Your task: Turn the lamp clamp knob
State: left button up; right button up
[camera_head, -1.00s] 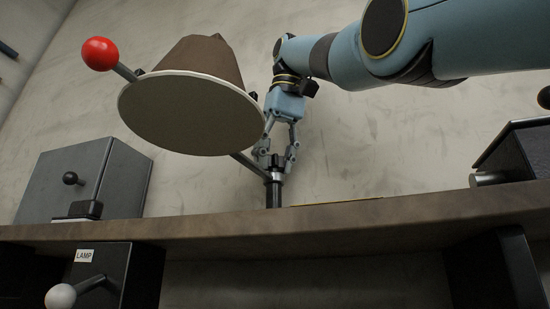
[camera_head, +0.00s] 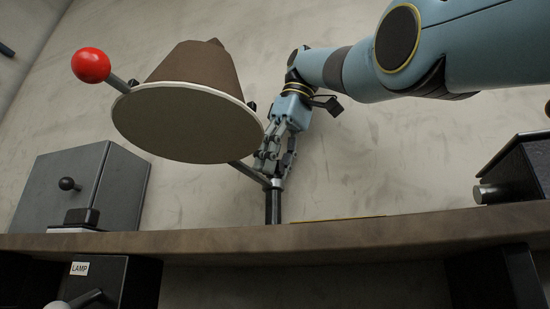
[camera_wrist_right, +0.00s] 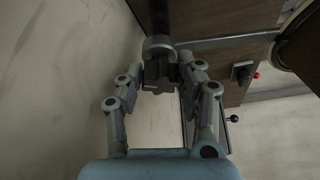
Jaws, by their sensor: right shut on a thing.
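The lamp has a brown conical shade (camera_head: 190,62) with a pale rim, and a red ball (camera_head: 91,65) on a rod at its left. Its arm meets a black post (camera_head: 273,208) standing on the shelf. The dark, lobed clamp knob (camera_wrist_right: 160,72) is at the collar (camera_wrist_right: 158,47) on the post, seen in the right wrist view. My right gripper (camera_head: 272,165) comes from above, and its fingers are closed around the knob; in the wrist view the fingertips (camera_wrist_right: 162,68) flank it. In the head view the fingers mostly hide the knob. My left gripper is not in view.
A grey box (camera_head: 80,185) with a black knob stands left on the brown shelf (camera_head: 400,229). A dark box (camera_head: 520,168) stands at the right. Below the shelf, a black box labelled LAMP (camera_head: 112,280) has a white-ball lever. The wall is close behind.

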jog(key=shift+w+n+g+y+p, duration=0.1)
jog(key=shift+n+g+y+p, duration=0.4)
jog(key=shift+n+p, duration=1.1)
jog(key=shift+n+b, duration=0.3)
jog(key=shift+n, duration=0.1)
